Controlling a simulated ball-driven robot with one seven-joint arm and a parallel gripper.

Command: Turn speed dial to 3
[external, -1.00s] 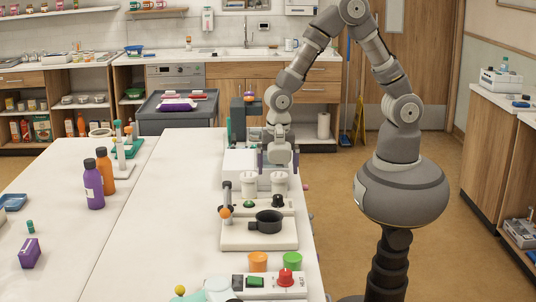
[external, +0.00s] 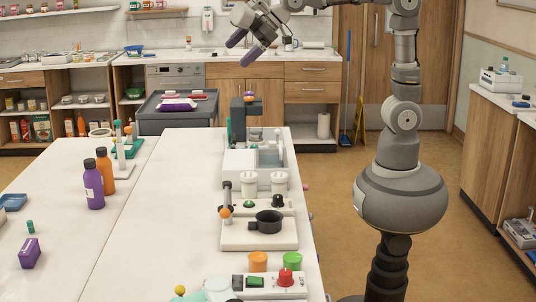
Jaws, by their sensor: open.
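My gripper (external: 244,47) is high above the far end of the white table, tilted, with its two purple fingers apart and nothing between them. It is well away from every knob. A small black knob (external: 277,202) and a green button (external: 249,204) sit on another white device behind a black cup-like part. I cannot tell which knob is the speed dial, and any scale marks are too small to read.
Orange (external: 258,262) and green (external: 292,261) cups stand behind the red knob. White lidded jars (external: 280,182) stand near the black knob. Purple (external: 93,185) and orange (external: 105,170) bottles stand on the left. The table's middle strip is clear.

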